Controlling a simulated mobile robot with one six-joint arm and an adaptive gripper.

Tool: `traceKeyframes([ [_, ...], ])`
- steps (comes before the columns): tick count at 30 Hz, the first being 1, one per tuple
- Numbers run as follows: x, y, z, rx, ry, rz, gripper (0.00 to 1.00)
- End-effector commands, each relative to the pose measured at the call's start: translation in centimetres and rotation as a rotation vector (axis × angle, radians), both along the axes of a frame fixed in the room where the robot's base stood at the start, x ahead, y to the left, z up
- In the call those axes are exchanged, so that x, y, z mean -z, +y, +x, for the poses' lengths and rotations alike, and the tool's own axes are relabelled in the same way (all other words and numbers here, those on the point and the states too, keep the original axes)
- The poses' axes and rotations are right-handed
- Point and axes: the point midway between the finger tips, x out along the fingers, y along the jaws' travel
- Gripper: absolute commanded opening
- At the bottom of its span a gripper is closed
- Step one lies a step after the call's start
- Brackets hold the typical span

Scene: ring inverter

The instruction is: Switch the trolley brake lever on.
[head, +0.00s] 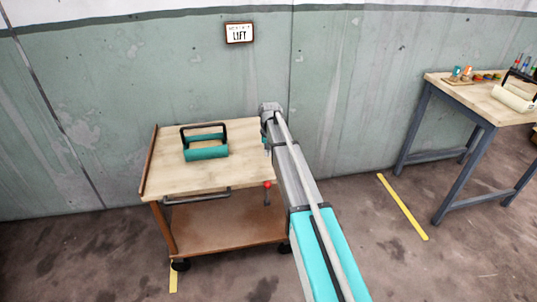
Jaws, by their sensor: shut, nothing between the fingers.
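The trolley (155,170) has a wooden top and a brown lower shelf, and stands against the wall. Its brake lever (267,186) is a short dark stem with a red knob at the upper end, near the front right corner. It looks about upright; whether that is on or off I cannot tell. My arm reaches in from the lower right, ending above the trolley's right edge. My gripper (268,150) hangs there, small and partly hidden by the arm. It is shut and empty, above the knob in the picture and apart from it.
A teal roller-shaped object (206,152) with a dark handle lies on the trolley top. A grey handle bar (197,199) runs along the front edge. A workbench (485,100) with small items stands at right. Floor between is clear.

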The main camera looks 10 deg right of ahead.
Motion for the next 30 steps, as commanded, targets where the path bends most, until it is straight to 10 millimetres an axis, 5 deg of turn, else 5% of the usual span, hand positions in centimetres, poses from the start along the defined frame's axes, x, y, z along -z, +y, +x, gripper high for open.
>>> traceKeyframes([
  [30,8.0,0.3,-0.3,0.001,0.000,0.000,0.00],
])
